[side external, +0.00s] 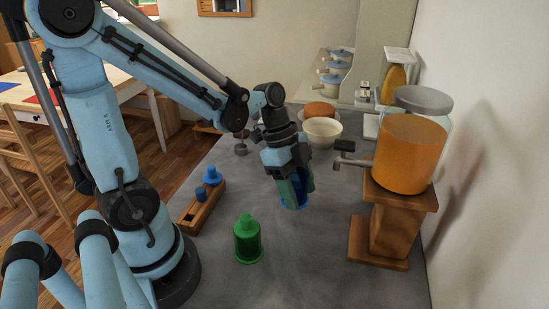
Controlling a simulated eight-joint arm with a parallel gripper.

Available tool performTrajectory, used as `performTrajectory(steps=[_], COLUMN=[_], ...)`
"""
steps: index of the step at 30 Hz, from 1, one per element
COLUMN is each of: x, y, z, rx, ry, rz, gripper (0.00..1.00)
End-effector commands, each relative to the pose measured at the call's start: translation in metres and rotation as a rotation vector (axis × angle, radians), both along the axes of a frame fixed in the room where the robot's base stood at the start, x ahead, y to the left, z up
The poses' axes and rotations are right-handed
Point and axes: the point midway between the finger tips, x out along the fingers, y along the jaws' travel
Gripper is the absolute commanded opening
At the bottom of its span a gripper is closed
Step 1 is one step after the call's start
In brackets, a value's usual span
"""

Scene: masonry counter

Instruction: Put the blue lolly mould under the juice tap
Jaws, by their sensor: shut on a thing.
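The blue lolly mould (292,203) is in my gripper (294,190), near the middle of the counter. The fingers are shut on it and hide much of its body. Its lower end shows below the fingers; I cannot tell whether it touches the counter. The juice dispenser (409,150) is a glass jar of orange juice on a wooden stand (390,225) at the right. Its juice tap (350,162) sticks out to the left of the jar. My gripper with the mould is left of the tap and apart from it.
A green lolly mould (247,240) stands at the front. A wooden rack (190,219) with blue pieces is left of it. A cream bowl (322,131) and an orange-topped round thing (320,109) stand behind my gripper. The counter (320,265) at front right is clear.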

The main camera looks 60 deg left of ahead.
Motion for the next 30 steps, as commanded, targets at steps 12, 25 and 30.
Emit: performTrajectory(steps=[12, 25, 30], x=[-0.026, -0.008, 0.005], y=[-0.053, -0.033, -0.005], z=[0.035, 0.067, 0.083], rx=[0.0, -0.001, -0.003], ry=[0.0, 0.001, 0.0], rz=[-0.003, 0.011, 0.007], gripper=[0.19, 0.19, 0.19])
